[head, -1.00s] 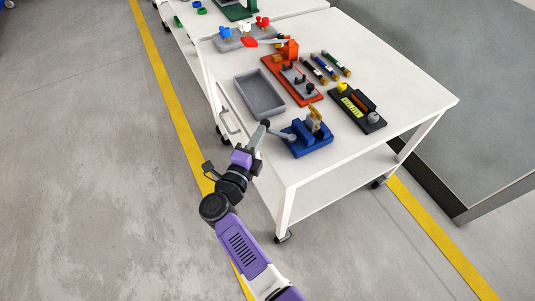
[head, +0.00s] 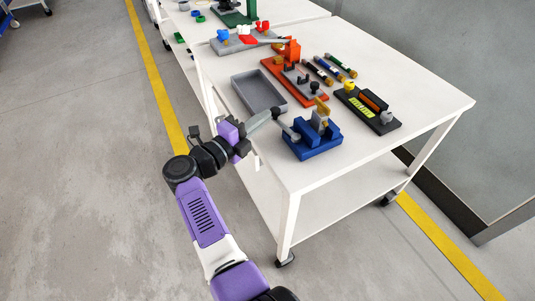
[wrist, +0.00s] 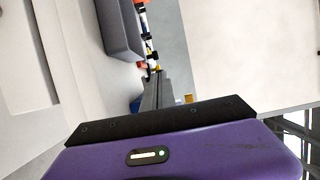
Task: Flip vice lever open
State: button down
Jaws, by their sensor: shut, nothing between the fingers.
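The blue vice (head: 318,151) sits near the front edge of the white table, with a yellowish jaw part (head: 321,107) on top. Its grey lever (head: 291,133) sticks out from the left side of the vice toward my gripper. My gripper (head: 275,114) is shut and empty, its fingertips just beyond the lever's outer end; I cannot tell whether they touch it. In the wrist view the closed grey fingers (wrist: 157,80) cover most of the vice. Only a blue sliver (wrist: 136,105) and a yellow piece (wrist: 188,98) show beside them.
A grey tray (head: 284,104) lies left of the vice on the table (head: 405,75). The table's front right is clear.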

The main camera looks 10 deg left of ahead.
jog(key=shift+b+x, duration=0.85)
jog(key=shift+x, duration=0.15)
jog(key=shift+w+r, duration=0.1)
jog(key=shift+w, duration=0.15)
